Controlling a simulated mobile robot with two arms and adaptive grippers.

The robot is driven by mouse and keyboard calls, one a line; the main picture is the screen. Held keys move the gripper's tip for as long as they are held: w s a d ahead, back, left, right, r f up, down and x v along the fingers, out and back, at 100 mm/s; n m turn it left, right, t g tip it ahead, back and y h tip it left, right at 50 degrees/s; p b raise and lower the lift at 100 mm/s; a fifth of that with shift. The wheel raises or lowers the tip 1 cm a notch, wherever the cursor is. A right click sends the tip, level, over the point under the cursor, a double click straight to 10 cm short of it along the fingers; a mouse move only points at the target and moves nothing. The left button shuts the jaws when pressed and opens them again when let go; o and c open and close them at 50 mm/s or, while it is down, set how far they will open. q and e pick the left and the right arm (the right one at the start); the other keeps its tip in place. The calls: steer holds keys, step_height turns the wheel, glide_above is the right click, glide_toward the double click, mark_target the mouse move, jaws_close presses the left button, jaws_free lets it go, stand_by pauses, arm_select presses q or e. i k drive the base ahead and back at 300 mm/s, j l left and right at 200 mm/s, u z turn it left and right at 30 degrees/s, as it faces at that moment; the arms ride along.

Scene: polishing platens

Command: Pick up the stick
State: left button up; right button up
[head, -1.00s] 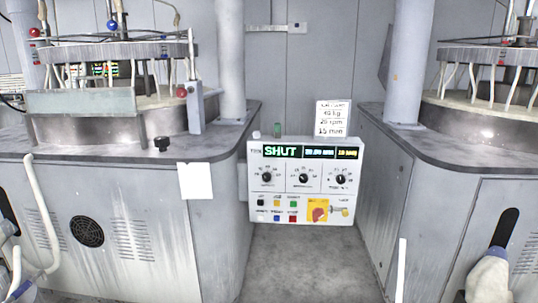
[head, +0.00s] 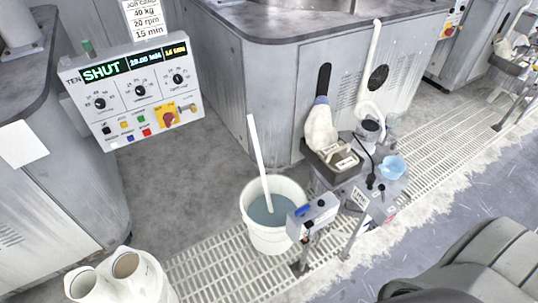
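A thin white stick (head: 259,157) leans in a white bucket (head: 252,228) on the floor in the head view. Its lower end is in the grey-blue liquid (head: 268,210) and hidden there. Its upper end sticks out well above the rim, tilted to the left. Nothing is seen touching the stick's upper part. I cannot make out either of my grippers in this view.
A small stand with a grey box (head: 314,216) is close against the bucket's right side. A cart with a blue bowl (head: 392,167) is further right. A control panel (head: 140,90) reads SHUT. White open-topped containers (head: 122,275) stand at bottom left. Bare floor lies left of the bucket.

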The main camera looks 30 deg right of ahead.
mark_target(251, 120)
steer(key=i+z, duration=0.2)
steer(key=z, duration=0.25)
steer(key=i+z, duration=0.2)
steer(key=z, duration=0.2)
